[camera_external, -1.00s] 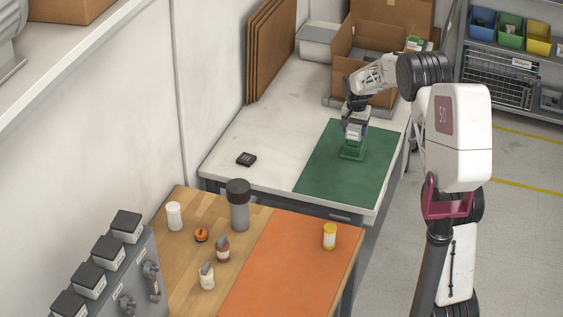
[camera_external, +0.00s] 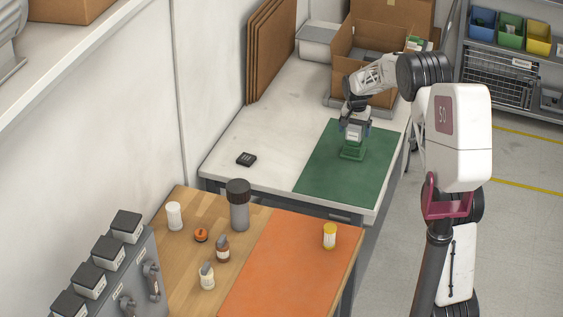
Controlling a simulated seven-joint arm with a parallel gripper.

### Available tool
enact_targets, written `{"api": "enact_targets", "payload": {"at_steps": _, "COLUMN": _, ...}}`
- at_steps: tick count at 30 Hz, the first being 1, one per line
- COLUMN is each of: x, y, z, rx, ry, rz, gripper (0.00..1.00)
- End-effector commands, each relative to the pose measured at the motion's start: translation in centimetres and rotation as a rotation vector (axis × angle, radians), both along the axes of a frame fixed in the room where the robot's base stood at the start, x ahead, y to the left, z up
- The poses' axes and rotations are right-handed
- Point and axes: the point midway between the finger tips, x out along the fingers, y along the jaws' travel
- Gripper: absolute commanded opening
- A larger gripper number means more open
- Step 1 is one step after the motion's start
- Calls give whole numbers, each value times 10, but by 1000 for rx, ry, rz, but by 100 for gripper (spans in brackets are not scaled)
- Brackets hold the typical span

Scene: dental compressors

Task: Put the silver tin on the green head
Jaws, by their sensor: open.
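The green head (camera_external: 352,152) is a small green block-like piece standing on the green mat. The silver tin (camera_external: 354,131) shows as a small pale grey piece directly on top of the green head, upright as far as I can tell. My gripper (camera_external: 356,121) points down just above and around the tin, with its jaws open. The fingers partly hide the tin, and the small size makes exact contact hard to tell.
The green mat (camera_external: 319,176) lies on the white bench (camera_external: 270,125), with clear room around the head. A small black item (camera_external: 246,159) is at left. An open cardboard box (camera_external: 345,66) stands behind my arm. A wooden table with an orange mat (camera_external: 285,262) and several bottles is in front.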

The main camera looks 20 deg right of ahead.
Motion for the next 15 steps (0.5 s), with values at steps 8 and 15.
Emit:
{"api": "enact_targets", "payload": {"at_steps": 8, "x": 1, "y": 0, "z": 22, "rx": -1, "ry": -2, "rz": 0, "gripper": 91}}
{"api": "enact_targets", "payload": {"at_steps": 15, "x": 0, "y": 0, "z": 59, "rx": -1, "ry": -2, "rz": 0, "gripper": 91}}
